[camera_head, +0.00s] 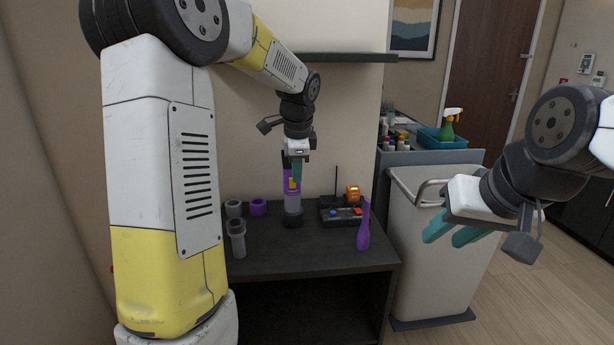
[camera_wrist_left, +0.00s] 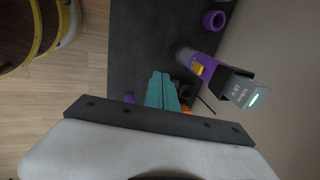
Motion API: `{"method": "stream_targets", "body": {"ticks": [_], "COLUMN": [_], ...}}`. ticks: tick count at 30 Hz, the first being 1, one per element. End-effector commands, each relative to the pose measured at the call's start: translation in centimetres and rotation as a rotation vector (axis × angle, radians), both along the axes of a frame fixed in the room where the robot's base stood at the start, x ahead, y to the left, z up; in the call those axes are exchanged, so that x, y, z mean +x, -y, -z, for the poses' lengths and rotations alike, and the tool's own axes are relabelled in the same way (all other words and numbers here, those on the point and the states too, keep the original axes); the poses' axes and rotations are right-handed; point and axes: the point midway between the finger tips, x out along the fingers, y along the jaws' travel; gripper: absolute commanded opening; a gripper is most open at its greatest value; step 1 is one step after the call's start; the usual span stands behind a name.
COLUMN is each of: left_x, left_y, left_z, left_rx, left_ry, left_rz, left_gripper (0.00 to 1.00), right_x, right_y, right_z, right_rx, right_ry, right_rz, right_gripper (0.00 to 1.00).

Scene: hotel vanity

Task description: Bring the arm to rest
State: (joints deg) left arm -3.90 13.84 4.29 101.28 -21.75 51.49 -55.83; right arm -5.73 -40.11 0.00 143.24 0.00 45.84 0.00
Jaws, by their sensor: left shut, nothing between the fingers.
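My left arm comes in from the left in the head view. Its gripper (camera_head: 297,172) points down above the dark vanity top (camera_head: 285,262). The teal fingers are shut and empty, and they also show in the wrist view (camera_wrist_left: 162,92). A purple and grey upright device (camera_head: 292,202) with a yellow patch stands just behind or beside these fingers; I cannot tell if they touch. It also shows in the wrist view (camera_wrist_left: 208,66), right of the fingers. My right gripper (camera_head: 452,233) is at the right, in front of the bin, with its teal fingers apart and empty.
On the vanity stand grey cups (camera_head: 238,240), a purple ring (camera_head: 258,207), a black box with an antenna (camera_head: 341,214), an orange item (camera_head: 353,193) and a purple bottle-like piece (camera_head: 363,230). A shelf (camera_head: 335,58) hangs above. A beige bin (camera_head: 432,270) stands right.

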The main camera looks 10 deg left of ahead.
Motion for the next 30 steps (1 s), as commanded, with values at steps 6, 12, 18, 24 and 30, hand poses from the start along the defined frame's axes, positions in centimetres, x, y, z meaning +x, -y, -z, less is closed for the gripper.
{"method": "stream_targets", "body": {"ticks": [6,12,18,24,30], "left_x": [-0.1,-3.5,-12.2,-20.9,-26.4], "left_y": [0.0,-0.2,-0.2,0.4,1.1], "left_z": [0.0,-2.4,-5.6,-6.2,-5.1], "left_rx": [-0.001,-0.072,-0.27,-0.502,-0.684], "left_ry": [0.0,0.04,0.111,0.152,0.154], "left_rz": [-0.002,-0.13,-0.453,-0.781,-1.011], "left_gripper": [0.0,0.0,0.0,0.0,0.0], "right_x": [0.0,0.0,0.0,0.0,0.0], "right_y": [0.0,0.0,0.0,0.0,0.0], "right_z": [0.0,0.0,0.0,0.0,0.0], "right_rx": [0.0,0.0,0.0,0.0,0.0], "right_ry": [0.0,0.0,0.0,0.0,0.0], "right_rz": [0.0,0.0,0.0,0.0,0.0], "right_gripper": [0.36,0.36,0.36,0.36,0.36]}}
